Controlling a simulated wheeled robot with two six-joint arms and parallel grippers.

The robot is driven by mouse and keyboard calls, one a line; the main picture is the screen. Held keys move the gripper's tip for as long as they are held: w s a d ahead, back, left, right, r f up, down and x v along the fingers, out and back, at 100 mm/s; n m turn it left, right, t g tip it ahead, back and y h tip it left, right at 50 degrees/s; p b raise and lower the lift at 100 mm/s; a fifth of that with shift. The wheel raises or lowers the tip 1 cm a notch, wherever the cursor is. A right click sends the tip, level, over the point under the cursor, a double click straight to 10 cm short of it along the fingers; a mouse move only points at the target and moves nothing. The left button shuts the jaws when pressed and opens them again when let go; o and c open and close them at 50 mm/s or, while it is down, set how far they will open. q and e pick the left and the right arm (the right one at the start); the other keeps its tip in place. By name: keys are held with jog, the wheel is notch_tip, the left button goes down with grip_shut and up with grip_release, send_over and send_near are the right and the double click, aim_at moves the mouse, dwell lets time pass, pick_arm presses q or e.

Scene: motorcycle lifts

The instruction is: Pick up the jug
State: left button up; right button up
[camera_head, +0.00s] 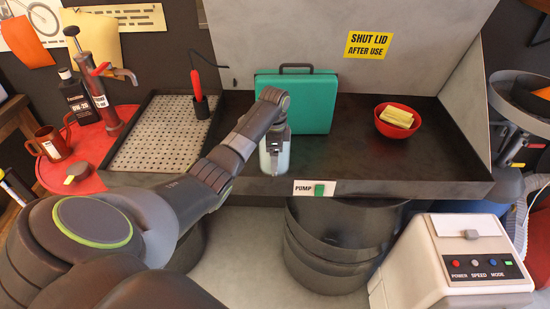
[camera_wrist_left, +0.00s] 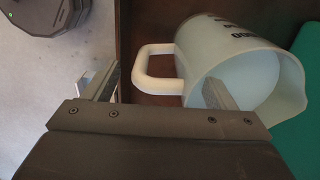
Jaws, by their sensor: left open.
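The jug (camera_wrist_left: 235,50) is white and translucent, with dark markings on its side, a loop handle (camera_wrist_left: 155,48) and a spout on the right of the picture. In the head view the jug (camera_head: 281,160) stands at the front of the dark tray, partly hidden by my left gripper (camera_head: 273,148). In the left wrist view my left gripper (camera_wrist_left: 162,90) is open. The handle shows between its two fingers, and one finger overlaps the jug's body. I cannot tell whether they touch. My right gripper is not in view.
A teal case (camera_head: 310,100) stands close behind the jug. A red bowl (camera_head: 398,121) with yellow contents is to the right, with bare tray between. A perforated plate (camera_head: 160,135) and a red-handled tool (camera_head: 197,87) are left. A green pump switch (camera_head: 319,189) is on the front edge.

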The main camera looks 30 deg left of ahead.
pick_arm(q)
grip_shut()
jog(key=shift+w+r, duration=0.1)
jog(key=shift+r, duration=0.05)
dwell(0.4)
jog(key=shift+r, duration=0.15)
jog(key=shift+w+r, duration=0.1)
jog(key=shift+r, duration=0.1)
jog(key=shift+r+b, duration=0.8)
jog(key=shift+r, duration=1.3)
notch_tip(320, 180, up, 2)
jog(key=shift+r, duration=0.2)
jog(key=shift+r+p, duration=0.95)
jog(key=shift+r, duration=0.4)
